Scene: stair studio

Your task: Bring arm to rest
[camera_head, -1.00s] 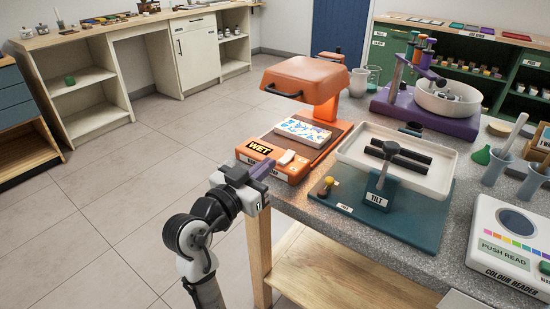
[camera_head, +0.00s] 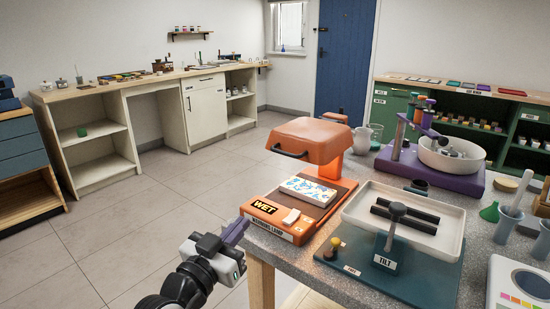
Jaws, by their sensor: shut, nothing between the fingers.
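My gripper (camera_head: 235,232) is at the lower middle of the head view, left of the workbench's near left corner. Its purple fingers are together with nothing between them, and they point up and to the right. It is close to the orange warming lamp (camera_head: 270,212), whose front carries a "WET" label. Whether the fingertips touch the lamp's base or the bench edge cannot be told. My arm runs down out of the bottom of the picture.
A patterned white tile (camera_head: 306,191) lies under the lamp's hood. The teal tilt stand (camera_head: 385,279) with a white tray (camera_head: 440,247) stands right of it. A purple stand with a white bowl (camera_head: 449,160) is behind. Open floor (camera_head: 110,230) lies left, before white cabinets (camera_head: 205,108).

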